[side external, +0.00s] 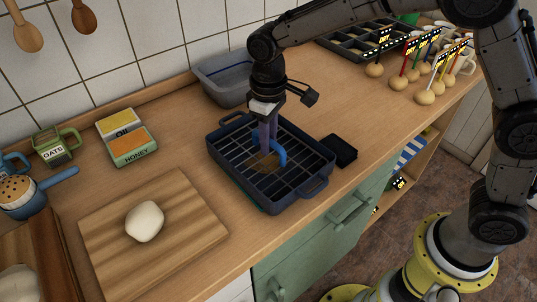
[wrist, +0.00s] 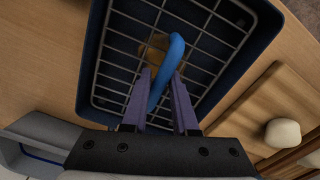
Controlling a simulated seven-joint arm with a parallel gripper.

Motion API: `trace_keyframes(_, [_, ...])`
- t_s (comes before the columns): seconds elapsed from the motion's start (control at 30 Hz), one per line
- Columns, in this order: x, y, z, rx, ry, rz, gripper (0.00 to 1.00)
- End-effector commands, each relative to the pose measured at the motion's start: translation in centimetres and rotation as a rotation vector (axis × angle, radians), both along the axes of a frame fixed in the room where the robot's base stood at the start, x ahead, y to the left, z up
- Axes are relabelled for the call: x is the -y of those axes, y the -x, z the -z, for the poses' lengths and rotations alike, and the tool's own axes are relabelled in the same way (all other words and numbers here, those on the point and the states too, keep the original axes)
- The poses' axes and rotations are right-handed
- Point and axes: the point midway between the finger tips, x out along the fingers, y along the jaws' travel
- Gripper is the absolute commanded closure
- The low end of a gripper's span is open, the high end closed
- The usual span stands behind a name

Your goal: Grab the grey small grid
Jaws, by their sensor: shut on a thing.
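The grey wire grid (side external: 295,164) lies inside a dark blue roasting pan (side external: 291,203) on the counter. It also shows in the wrist view (wrist: 125,65), with the pan's wall around it. My gripper (side external: 267,148) points down over the middle of the pan. In the wrist view its purple fingers (wrist: 162,75) are shut on a curved blue handle (wrist: 174,50). A brownish round part (wrist: 153,50) shows at the grid beside the handle, partly hidden by it and the fingers. Whether the handle is joined to the grid, I cannot tell.
A grey bin (side external: 222,80) stands behind the pan, and a small black block (side external: 341,150) lies to its right. A cutting board (side external: 105,240) with white dough (side external: 145,221) is at front left. Oil and honey boxes (side external: 130,140) stand further left. Several potato sign holders (side external: 397,82) are at back right.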

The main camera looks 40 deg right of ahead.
Motion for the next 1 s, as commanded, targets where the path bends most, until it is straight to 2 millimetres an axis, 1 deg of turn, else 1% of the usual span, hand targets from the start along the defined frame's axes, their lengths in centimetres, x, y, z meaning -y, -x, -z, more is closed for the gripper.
trace_keyframes(0.1, [-0.1, -0.1, -0.9, 0.005, -0.002, -0.003, 1.00])
trace_keyframes(0.5, [0.0, -0.1, -3.0, 0.006, -0.002, -0.002, 1.00])
trace_keyframes(0.67, [0.0, -0.1, -3.3, 0.005, -0.002, -0.001, 1.00])
trace_keyframes(1.0, [0.0, 0.0, -3.3, 0.004, -0.002, -0.001, 1.00])
